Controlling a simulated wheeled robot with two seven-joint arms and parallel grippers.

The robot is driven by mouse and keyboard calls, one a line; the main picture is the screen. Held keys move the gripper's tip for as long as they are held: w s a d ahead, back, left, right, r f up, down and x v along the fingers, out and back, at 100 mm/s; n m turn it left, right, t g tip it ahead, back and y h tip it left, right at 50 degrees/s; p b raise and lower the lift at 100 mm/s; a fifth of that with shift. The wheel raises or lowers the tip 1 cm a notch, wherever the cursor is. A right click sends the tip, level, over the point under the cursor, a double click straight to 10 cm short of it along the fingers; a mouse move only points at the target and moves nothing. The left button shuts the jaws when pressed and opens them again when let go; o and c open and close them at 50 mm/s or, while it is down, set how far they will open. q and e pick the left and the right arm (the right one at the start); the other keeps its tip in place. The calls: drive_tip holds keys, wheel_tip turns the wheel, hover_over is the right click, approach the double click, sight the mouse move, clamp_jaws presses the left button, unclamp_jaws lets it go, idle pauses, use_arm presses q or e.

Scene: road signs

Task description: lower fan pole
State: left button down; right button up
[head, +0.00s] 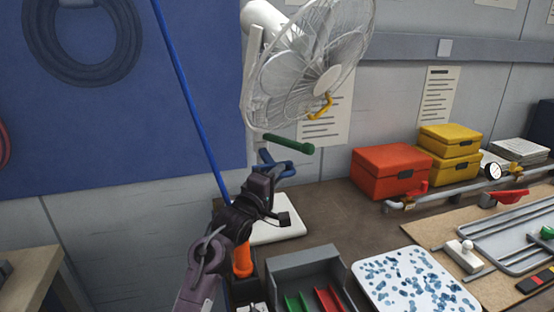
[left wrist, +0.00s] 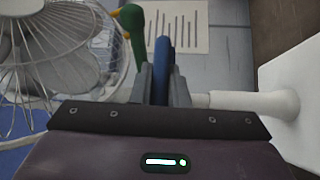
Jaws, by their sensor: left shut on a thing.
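A fan with a white wire cage (head: 312,65) stands at the back of the table, and its cage shows at the left of the left wrist view (left wrist: 60,60). Its white pole (left wrist: 245,101) runs to a white base (left wrist: 290,105); the base also shows on the table in the head view (head: 275,233). In the head view my left arm and gripper hide most of the pole. My left gripper (head: 272,178) is shut on a blue handle (head: 287,168) at the pole, below a green handle (head: 290,145). The blue handle shows between the fingers (left wrist: 163,62). My right gripper is not in view.
A red box (head: 390,170) and yellow boxes (head: 450,150) stand right of the fan. A grey tray (head: 305,262) and a white blue-speckled tray (head: 410,280) lie in front. A thin blue line (head: 185,90) slants down beside my left arm.

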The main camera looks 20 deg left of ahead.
use_arm(q)
drive_tip(key=shift+f, duration=0.8)
drive_tip(key=c, duration=1.4)
unclamp_jaws()
drive_tip(key=shift+r, duration=0.15)
drive_tip(key=shift+r, duration=0.15)
